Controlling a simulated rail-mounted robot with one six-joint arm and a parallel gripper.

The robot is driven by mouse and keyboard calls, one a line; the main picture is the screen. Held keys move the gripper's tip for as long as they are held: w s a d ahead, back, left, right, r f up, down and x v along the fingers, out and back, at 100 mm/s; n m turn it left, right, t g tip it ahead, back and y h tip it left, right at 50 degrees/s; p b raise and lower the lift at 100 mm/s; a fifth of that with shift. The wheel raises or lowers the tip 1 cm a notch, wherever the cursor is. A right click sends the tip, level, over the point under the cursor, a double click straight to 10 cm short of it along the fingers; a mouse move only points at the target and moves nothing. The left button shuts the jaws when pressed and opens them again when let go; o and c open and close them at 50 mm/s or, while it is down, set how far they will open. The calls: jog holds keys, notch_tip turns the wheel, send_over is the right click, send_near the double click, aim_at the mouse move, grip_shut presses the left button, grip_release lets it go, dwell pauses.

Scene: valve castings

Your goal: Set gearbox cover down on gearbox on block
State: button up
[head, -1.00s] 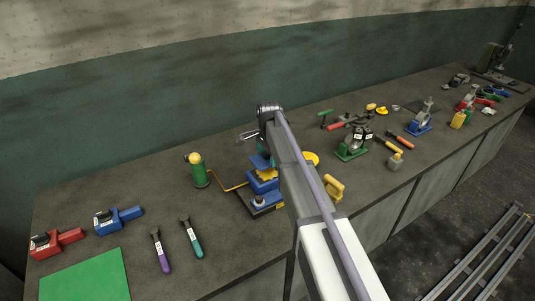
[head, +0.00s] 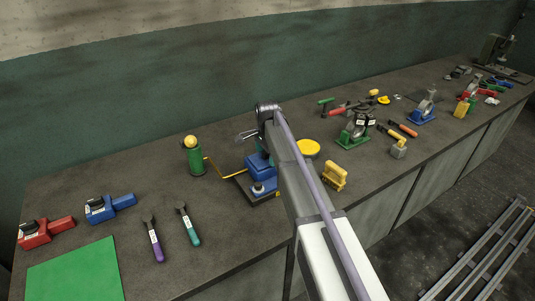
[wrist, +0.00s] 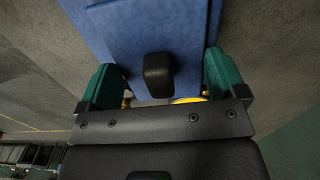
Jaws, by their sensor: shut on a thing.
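In the head view the blue gearbox cover (head: 260,161) sits on top of the blue gearbox (head: 264,186), with no clear gap visible between them. The gearbox rests on a dark base block (head: 243,187). My arm hides the right side of the stack. My gripper (head: 263,149), with teal fingers, is directly above and shut on the cover. In the wrist view the cover (wrist: 190,25), with a black knob (wrist: 158,74), lies between the two teal fingers (wrist: 160,80). The exact seating of the cover cannot be told.
A green cylinder with a yellow top (head: 195,160) stands left of the gearbox. A yellow disc (head: 307,148) and a yellow part (head: 335,177) are to the right. Purple and teal-handled tools (head: 154,240) lie front left.

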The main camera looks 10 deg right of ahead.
jog(key=shift+f, duration=0.25)
jog(key=o, duration=1)
jog(key=shift+c, duration=0.2)
notch_tip(320, 180, up, 11)
jog(key=p, duration=1)
jog(key=shift+r+p, duration=0.1)
jog(key=shift+p, duration=0.2)
jog(key=shift+f, duration=0.2)
jog(key=shift+n, duration=0.6)
jog(key=s+f+n+b, duration=0.1)
jog(key=s+n, duration=0.5)
jog(key=s, duration=0.9)
jog(key=s+f+n+b, duration=0.2)
jog(key=s+n, duration=0.5)
jog(key=s, duration=0.8)
jog(key=shift+s, duration=0.35)
